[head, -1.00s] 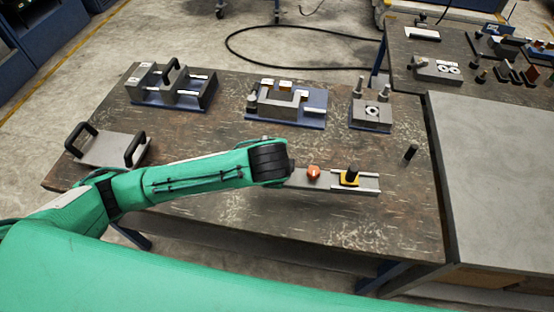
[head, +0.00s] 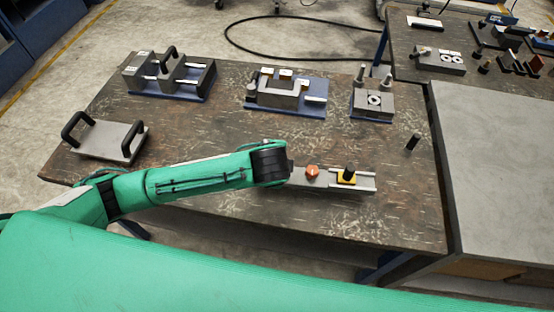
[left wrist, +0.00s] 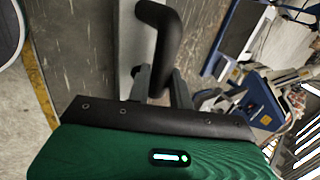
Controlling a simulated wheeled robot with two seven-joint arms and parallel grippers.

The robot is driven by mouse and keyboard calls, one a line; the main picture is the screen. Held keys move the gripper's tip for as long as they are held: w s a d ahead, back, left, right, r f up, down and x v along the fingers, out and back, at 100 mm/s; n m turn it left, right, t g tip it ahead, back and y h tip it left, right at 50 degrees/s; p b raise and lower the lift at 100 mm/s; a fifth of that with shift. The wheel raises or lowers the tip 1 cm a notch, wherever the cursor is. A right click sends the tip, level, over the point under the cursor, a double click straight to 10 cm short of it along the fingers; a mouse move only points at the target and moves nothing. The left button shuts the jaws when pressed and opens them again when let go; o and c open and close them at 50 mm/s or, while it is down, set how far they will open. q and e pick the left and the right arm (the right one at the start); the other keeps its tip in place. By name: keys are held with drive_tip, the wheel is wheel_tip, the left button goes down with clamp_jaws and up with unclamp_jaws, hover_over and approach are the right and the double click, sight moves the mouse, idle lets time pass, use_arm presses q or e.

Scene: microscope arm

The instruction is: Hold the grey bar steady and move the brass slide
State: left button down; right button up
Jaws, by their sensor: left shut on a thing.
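The grey bar (head: 329,181) lies across the table near its front right. An orange-red knob (head: 312,173) sits on it. The brass slide (head: 346,178), yellow with a black knob on top, sits on the bar's right part, short of its right end. My left arm covers the bar's left end in the head view. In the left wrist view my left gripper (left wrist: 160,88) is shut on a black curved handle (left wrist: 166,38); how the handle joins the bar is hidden. My right gripper is not in view.
A grey plate with two black handles (head: 98,139) lies at the table's left. Several fixtures on blue bases stand along the back, including a grey block with pegs (head: 372,103). The table (head: 240,215) is clear in front.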

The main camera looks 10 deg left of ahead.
use_arm(q)
drive_tip(key=shift+f+b, duration=0.8)
drive_tip(key=shift+f, duration=2.2)
drive_tip(key=shift+r, duration=0.1)
